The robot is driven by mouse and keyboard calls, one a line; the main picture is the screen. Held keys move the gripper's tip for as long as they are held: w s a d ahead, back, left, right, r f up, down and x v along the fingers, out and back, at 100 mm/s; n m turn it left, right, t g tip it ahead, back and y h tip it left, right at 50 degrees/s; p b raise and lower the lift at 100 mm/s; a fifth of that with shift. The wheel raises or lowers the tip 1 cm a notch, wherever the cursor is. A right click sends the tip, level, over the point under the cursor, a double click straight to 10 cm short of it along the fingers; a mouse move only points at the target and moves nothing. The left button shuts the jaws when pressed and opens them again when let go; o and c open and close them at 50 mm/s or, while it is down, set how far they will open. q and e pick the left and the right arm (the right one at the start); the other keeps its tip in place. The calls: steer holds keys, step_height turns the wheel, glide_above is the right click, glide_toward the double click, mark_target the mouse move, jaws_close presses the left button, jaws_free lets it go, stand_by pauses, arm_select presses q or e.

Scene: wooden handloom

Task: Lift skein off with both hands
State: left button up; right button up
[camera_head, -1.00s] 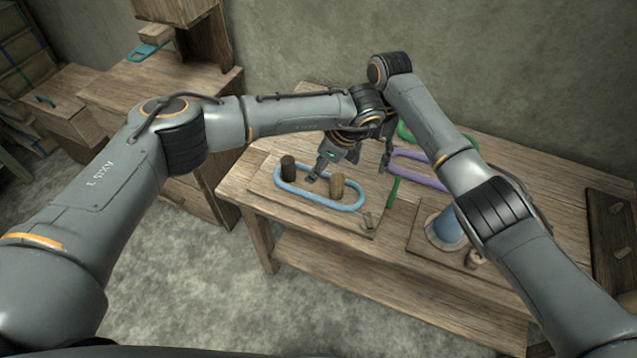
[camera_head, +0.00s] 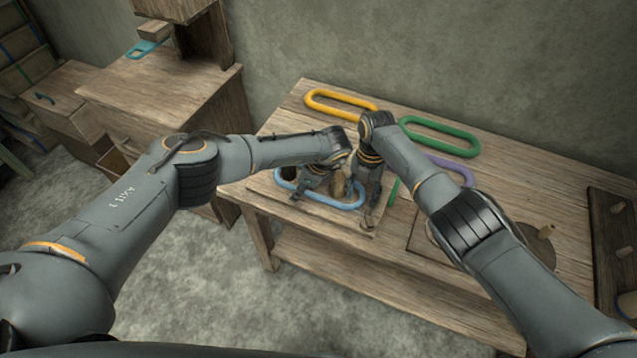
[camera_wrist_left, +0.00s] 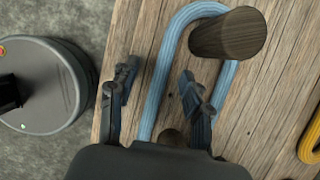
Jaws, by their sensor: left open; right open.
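In the left wrist view, one strand of the skein (camera_wrist_left: 155,90) runs between the two fingers of my open left gripper (camera_wrist_left: 157,78). A dark wooden peg (camera_wrist_left: 228,35) stands inside the loop's far end, and another peg (camera_wrist_left: 171,136) is partly hidden by the gripper body. In the head view my left gripper (camera_head: 305,190) is over the left part of the skein. My right gripper (camera_head: 369,215) is open at its right end, where contact is unclear.
Yellow (camera_head: 340,103), green (camera_head: 440,136) and purple (camera_head: 455,170) loops lie farther back on the table (camera_head: 300,105). A wall closes off the back.

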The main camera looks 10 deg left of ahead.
arm_select(q)
steer(key=shift+f, duration=0.15)
arm_select(e)
steer(key=shift+f, duration=0.15)
arm_select(q)
jaws_close()
arm_select(e)
jaws_close()
